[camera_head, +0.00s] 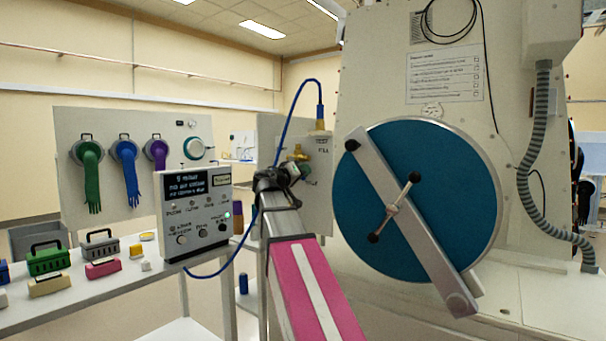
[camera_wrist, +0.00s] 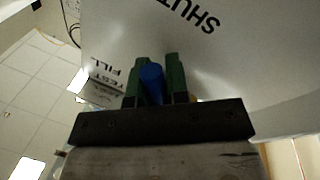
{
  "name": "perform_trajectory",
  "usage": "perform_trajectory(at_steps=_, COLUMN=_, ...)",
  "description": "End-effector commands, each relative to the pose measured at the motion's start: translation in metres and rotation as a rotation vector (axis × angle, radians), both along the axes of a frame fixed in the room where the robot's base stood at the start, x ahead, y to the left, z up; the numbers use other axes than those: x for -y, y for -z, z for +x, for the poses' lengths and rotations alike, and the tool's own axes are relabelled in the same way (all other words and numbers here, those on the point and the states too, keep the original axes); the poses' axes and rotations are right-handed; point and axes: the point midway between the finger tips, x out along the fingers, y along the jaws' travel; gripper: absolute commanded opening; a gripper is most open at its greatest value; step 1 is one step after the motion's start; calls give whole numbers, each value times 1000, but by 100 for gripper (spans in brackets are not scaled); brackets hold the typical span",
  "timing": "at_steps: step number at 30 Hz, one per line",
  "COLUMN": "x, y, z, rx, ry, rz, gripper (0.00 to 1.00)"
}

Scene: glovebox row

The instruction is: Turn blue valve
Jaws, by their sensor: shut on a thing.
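The blue valve handle (camera_wrist: 152,82) shows in the wrist view as a blue rounded piece between the two green fingers of my gripper (camera_wrist: 155,72). The fingers are shut on it, in front of a pale panel (camera_wrist: 205,60) marked "SHUT", with "FILL" and "TEST" also printed nearby. In the head view my gripper (camera_head: 296,170) is at the grey-white panel (camera_head: 268,135), beside brass fittings (camera_head: 301,153). The blue handle cannot be made out there, where my wrist and fingers cover that spot. How far the valve is turned cannot be told.
A blue hose (camera_head: 285,135) loops from the brass fitting (camera_head: 318,125) to a display box (camera_head: 197,212) on the left bench. A large chamber with a round blue door (camera_head: 400,240) and crossbar stands close on the right. Small cases (camera_head: 48,259) sit on the bench.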

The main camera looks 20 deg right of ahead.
Motion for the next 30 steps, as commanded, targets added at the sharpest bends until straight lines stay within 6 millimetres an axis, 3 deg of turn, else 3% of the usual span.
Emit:
perform_trajectory(at_steps=8, x=0, y=0, z=0, rx=0, ry=-1, rz=-1, gripper=0)
perform_trajectory(at_steps=9, x=0, y=0, z=0, rx=0, ry=-1, rz=-1, gripper=25)
perform_trajectory(at_steps=11, x=0, y=0, z=0, rx=1, ry=-1, rz=0, gripper=41)
perform_trajectory(at_steps=22, x=-5, y=1, z=-2, rx=1, ry=-2, rz=0, gripper=41)
perform_trajectory(at_steps=30, x=-41, y=6, z=-20, rx=1, ry=-4, rz=-1, gripper=41)
